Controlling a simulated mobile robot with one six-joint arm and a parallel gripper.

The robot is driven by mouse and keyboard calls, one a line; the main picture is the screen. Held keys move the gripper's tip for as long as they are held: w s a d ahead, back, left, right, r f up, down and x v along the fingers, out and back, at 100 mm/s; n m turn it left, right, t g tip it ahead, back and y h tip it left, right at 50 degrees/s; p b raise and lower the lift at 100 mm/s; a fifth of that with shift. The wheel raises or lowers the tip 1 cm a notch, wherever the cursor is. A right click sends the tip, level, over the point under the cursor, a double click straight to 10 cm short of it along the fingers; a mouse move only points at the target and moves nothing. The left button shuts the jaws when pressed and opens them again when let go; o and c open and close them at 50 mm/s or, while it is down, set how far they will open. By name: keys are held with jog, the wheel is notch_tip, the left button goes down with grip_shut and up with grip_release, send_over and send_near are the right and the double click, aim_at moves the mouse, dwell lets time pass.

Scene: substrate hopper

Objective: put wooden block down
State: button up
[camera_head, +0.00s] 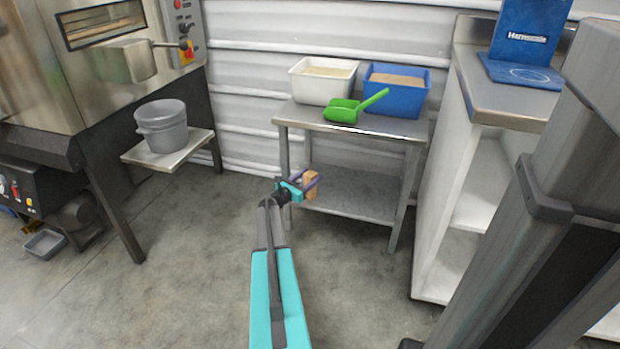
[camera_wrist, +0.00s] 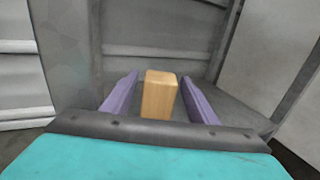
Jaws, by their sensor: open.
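The wooden block (camera_wrist: 159,95) is a small tan upright block. In the wrist view it stands between the two purple fingers of my gripper (camera_wrist: 159,92), with a visible gap on each side. In the head view the block (camera_head: 311,184) shows at the end of my gripper (camera_head: 308,183), in front of the steel table (camera_head: 350,187). My gripper is open around the block. The block appears to be over or on the table's lower shelf, but I cannot tell whether its base touches it.
The table top holds a white bin (camera_head: 322,88), a blue bin (camera_head: 396,97) and a green scoop (camera_head: 345,111). A white cabinet (camera_head: 478,190) stands at the right. A grey bucket (camera_head: 163,130) sits on a small stand at the left. Table legs flank the lower shelf.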

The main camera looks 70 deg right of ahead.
jog(key=p+v, duration=0.3)
jog(key=v, duration=0.9)
jog(key=shift+p, duration=0.3)
dwell(0.3)
